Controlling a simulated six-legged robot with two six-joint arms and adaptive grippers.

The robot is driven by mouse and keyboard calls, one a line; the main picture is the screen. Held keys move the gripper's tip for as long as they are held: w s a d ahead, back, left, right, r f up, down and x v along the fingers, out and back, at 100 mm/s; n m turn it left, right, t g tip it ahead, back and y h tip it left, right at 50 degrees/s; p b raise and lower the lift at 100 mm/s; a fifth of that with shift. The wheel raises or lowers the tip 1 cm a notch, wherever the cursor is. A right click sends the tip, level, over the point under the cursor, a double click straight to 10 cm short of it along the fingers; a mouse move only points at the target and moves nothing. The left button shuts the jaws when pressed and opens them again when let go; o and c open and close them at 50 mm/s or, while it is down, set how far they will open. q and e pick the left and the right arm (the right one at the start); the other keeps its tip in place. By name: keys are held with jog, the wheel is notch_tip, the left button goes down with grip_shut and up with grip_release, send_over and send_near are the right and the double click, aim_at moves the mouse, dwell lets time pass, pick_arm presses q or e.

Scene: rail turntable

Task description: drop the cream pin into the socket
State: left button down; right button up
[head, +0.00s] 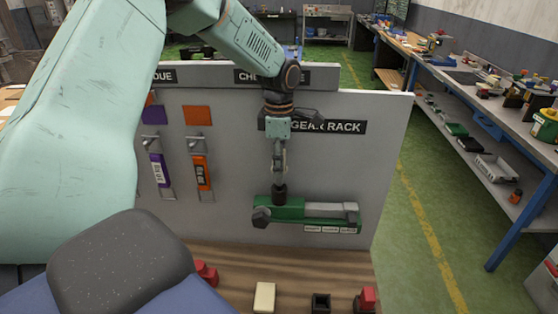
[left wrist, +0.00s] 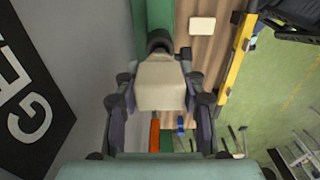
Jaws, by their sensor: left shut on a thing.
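My left gripper (head: 280,177) points down at the wall panel. In the left wrist view it (left wrist: 160,80) is shut on a pale cream block, which I take as the cream pin (left wrist: 160,88). In the head view the fingers largely hide the pin. Right below the fingertips is a dark round socket (head: 279,195) at the green gear rack unit (head: 292,211); it also shows beyond the pin in the left wrist view (left wrist: 159,41). I cannot tell whether the pin's end is inside it. My right gripper is not in view.
A flat cream piece (head: 264,297), a black open square block (head: 320,303) and red parts (head: 367,299) are on the wooden ledge (head: 230,275). Purple (head: 157,170) and orange (head: 201,172) tagged items hang on the panel's left. Green floor is open at right, before a long workbench (head: 470,85).

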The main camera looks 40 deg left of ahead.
aim_at(279, 185)
pick_arm(q)
jog(key=shift+f+b, duration=0.95)
jog(key=shift+f, duration=1.65)
jog(key=c, duration=0.7)
grip_release()
notch_tip(279, 185, up, 12)
